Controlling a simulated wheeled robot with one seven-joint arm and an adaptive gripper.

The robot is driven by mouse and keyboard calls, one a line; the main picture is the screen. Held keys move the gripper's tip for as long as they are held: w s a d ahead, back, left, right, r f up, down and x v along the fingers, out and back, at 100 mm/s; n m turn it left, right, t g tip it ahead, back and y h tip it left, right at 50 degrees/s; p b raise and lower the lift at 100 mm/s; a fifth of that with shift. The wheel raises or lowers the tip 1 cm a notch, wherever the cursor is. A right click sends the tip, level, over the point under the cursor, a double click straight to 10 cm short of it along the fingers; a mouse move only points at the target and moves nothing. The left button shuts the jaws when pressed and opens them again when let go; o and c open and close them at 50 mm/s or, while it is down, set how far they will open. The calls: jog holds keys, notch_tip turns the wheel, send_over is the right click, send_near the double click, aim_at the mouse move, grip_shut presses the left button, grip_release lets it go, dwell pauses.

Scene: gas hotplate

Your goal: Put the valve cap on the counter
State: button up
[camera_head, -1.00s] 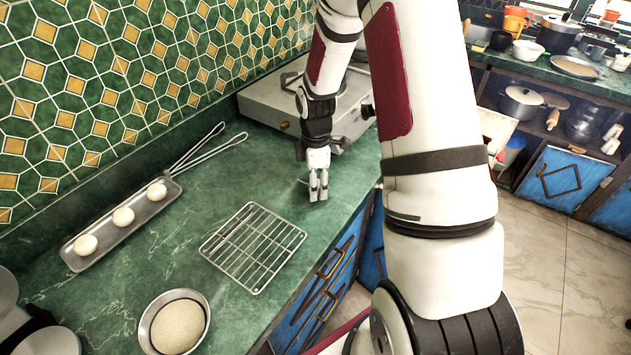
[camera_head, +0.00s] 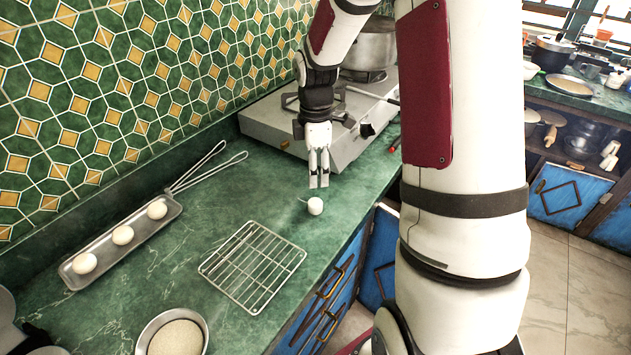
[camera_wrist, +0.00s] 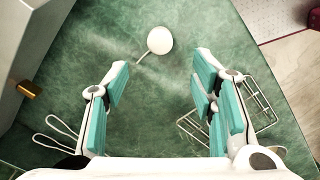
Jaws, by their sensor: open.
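The valve cap appears to be the small round white piece with a thin stem (camera_head: 315,206) that lies on the green counter (camera_head: 220,190), between the hotplate and the wire rack. In the wrist view the cap (camera_wrist: 159,40) lies on bare counter, beyond the fingertips, its stem pointing down-left. My gripper (camera_head: 319,186) points down just above and behind the cap, apart from it. In the wrist view my gripper (camera_wrist: 160,78) has its teal-padded fingers spread wide with nothing between them.
The gas hotplate (camera_head: 290,143) stands behind my gripper, with a pot (camera_head: 370,52) on it. The wire rack (camera_head: 252,266) lies nearer, toward the front edge. A long tray (camera_head: 152,232) with white round pieces and a bowl (camera_head: 173,335) are at left. Tongs (camera_head: 208,170) lie by the wall.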

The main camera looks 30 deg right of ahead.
jog(key=s+a+r+m+t+h, duration=0.1)
jog(key=s+a+r+m, duration=0.25)
jog(key=r, duration=0.45)
jog(key=s+a+r+m+t, duration=0.1)
jog(key=s+a+r+m, duration=0.3)
jog(key=r, duration=0.3)
jog(key=s+a+r+m+t, duration=0.1)
jog(key=s+a+r+m, duration=0.1)
jog(key=s, duration=0.5)
jog(key=s+a+r+m+t, duration=0.1)
jog(key=s+a+m, duration=0.3)
jog(key=s, duration=0.4)
jog(key=shift+a+r+t+y, duration=0.2)
jog(key=shift+r+t+y, duration=0.2)
jog(key=shift+r, duration=0.3)
